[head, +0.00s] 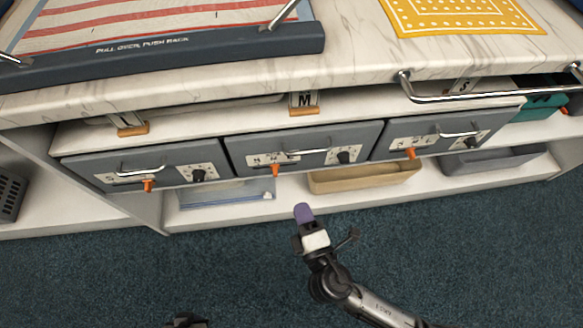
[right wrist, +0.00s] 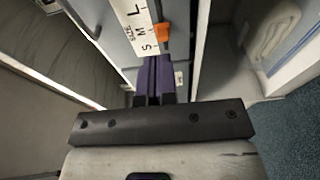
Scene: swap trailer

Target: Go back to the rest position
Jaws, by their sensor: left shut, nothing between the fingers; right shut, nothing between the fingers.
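My right gripper (head: 303,212) is in front of the shelf unit, below the middle grey drawer (head: 305,148), with its purple fingertips pointing at the shelf. In the right wrist view the purple fingers of the right gripper (right wrist: 155,75) are together with nothing between them. They point toward a grey drawer front with a white S, M, L scale label (right wrist: 137,28) and an orange pointer (right wrist: 161,33). My left gripper (head: 187,321) shows only as a small dark part at the bottom edge, over the carpet; it is shut and empty.
A marble-patterned counter (head: 355,62) with a striped mat (head: 160,20) and a yellow dotted mat (head: 465,16) tops the unit. Grey drawers with handles run beneath. A tan tray (head: 365,178) and a clear blue bin (head: 225,191) sit on the low shelf. The carpet (head: 100,275) is clear.

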